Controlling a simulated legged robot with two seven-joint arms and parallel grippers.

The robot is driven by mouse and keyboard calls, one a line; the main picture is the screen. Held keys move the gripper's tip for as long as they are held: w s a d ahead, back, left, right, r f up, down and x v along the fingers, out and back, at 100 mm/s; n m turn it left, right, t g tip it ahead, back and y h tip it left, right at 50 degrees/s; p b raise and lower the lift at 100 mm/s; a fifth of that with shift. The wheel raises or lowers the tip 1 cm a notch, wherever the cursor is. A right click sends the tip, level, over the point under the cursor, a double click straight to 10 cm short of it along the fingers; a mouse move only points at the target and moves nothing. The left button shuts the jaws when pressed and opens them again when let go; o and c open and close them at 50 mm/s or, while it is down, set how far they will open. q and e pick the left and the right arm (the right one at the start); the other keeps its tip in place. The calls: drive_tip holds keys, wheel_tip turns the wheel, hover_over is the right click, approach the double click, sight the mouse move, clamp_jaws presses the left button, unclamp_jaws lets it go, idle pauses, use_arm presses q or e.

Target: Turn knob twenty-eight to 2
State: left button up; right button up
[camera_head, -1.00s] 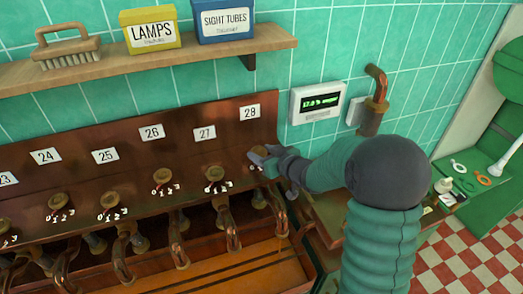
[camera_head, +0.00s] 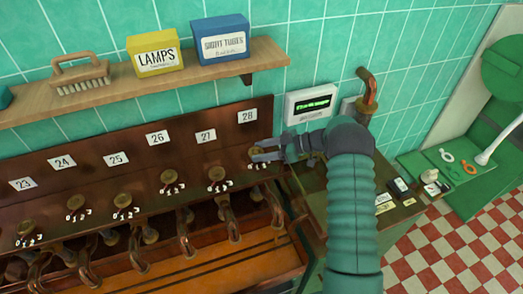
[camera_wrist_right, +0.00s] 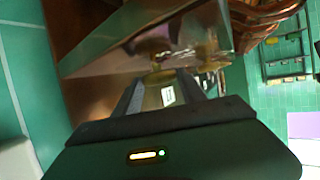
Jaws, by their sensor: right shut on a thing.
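Knob twenty-eight (camera_head: 257,152) is a brass knob on the dark wooden panel, below the white label 28 (camera_head: 248,116). My right gripper (camera_head: 264,151) is at this knob, its fingers reaching in from the right and shut on it. In the right wrist view, brass (camera_wrist_right: 160,76) shows beyond the fingertips of the gripper (camera_wrist_right: 160,88). The small white numerals under the knob are partly visible, and I cannot read where it points. My left gripper is not in view.
Other brass knobs, such as the one under 27 (camera_head: 217,174), run left along the panel, with copper pipes below. A shelf (camera_head: 120,99) hangs above, bearing a brush and two boxes. A display (camera_head: 311,102) is on the tiled wall. A side table with small items stands right.

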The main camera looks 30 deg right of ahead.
drive_tip(key=shift+w+f+n+g+y+b, duration=0.1)
drive_tip(key=shift+w+n+g+y+b, duration=0.1)
drive_tip(key=shift+n+g+y+b, duration=0.4)
drive_tip(key=shift+n+g, duration=0.3)
drive_tip(key=shift+n, duration=0.1)
drive_tip(key=o, duration=1)
drive_tip(key=shift+d, duration=0.1)
drive_tip(key=shift+c, duration=0.2)
drive_tip(key=o, duration=0.4)
drive_tip(key=shift+w, duration=0.15)
